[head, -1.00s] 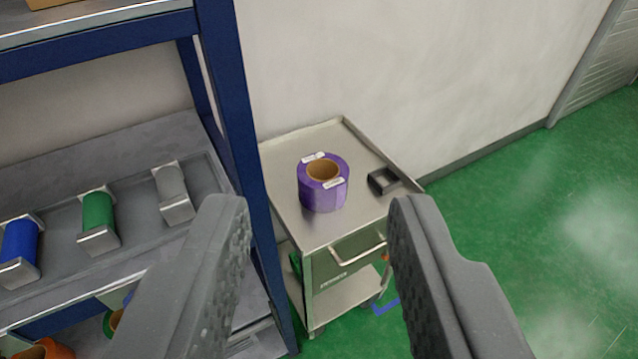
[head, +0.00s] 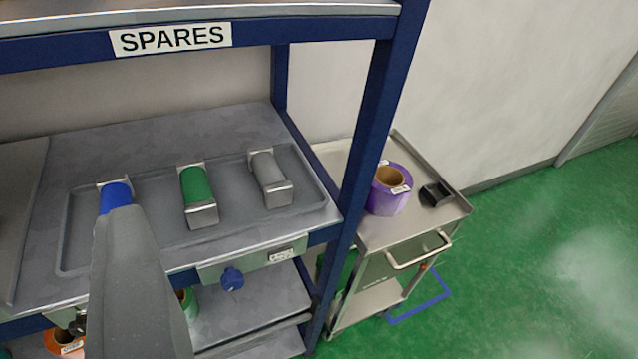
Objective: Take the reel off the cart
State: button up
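The purple reel (head: 387,196), with a brown cardboard core, sits upright on the top of the metal cart (head: 425,229). The blue post of the rack hides its left edge. My gripper (head: 128,265) shows as one grey finger shape at the lower left, far to the left of the reel and in front of the rack shelf. It is not touching the reel. I see no second finger apart from it, so I cannot tell whether it is open or shut.
The blue rack's post (head: 368,150) stands between my gripper and the cart. A grey tray (head: 235,222) on the shelf holds blue, green and grey rolls. A dark block (head: 435,194) lies right of the reel. Green floor at right is clear.

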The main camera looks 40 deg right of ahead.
aim_at(392, 183)
jog(key=u, duration=2.4)
jog(key=k, duration=2)
jog(key=z, duration=1.95)
jog(key=i, duration=0.9)
jog(key=z, duration=0.1)
